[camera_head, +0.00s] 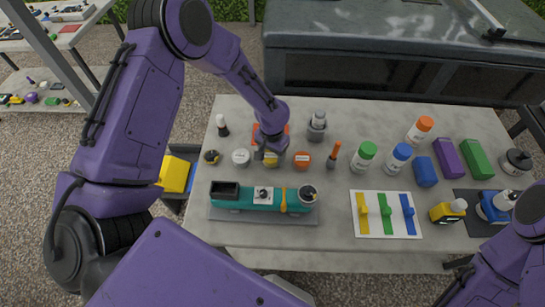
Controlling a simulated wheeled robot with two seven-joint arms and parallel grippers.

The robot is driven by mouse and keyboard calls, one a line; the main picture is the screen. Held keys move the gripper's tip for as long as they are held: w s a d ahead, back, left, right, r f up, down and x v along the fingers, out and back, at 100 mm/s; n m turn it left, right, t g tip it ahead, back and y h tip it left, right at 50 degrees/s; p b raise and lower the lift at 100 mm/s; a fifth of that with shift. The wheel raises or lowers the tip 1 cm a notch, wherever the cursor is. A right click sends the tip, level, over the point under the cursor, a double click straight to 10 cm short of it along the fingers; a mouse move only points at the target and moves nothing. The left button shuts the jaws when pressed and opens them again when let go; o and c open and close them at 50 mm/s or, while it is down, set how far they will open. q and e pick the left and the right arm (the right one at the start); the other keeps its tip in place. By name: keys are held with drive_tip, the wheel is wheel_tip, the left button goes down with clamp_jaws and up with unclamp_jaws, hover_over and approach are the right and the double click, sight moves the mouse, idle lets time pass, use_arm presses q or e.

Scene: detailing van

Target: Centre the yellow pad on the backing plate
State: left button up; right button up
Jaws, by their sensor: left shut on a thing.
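The yellow pad (271,160) is a small round disc on the grey table, between a white disc and an orange disc. My left gripper (267,155) points down over it, shut on it, and partly hides it. Whether the pad is lifted off the table is too small to tell. A teal polisher (247,200) lies on a grey mat at the table's front left. A round face with a dark centre (307,194), seemingly the backing plate, is at the polisher's right end, apart from the pad. Part of my right arm shows at the lower right; its gripper is out of view.
A white disc (241,156) and an orange disc (302,160) flank the pad closely. An orange-handled brush (334,155) and several bottles (363,157) stand to the right. A white board with coloured strips (386,231) lies at the front.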

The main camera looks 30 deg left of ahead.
use_arm(q)
drive_tip(key=shift+s+r+p, duration=0.15)
drive_tip(key=shift+r+p, duration=1.6)
drive_tip(key=shift+r, duration=0.3)
drive_tip(key=shift+o, duration=1.1)
drive_tip(key=shift+f, duration=0.1)
drive_tip(key=shift+c, duration=0.8)
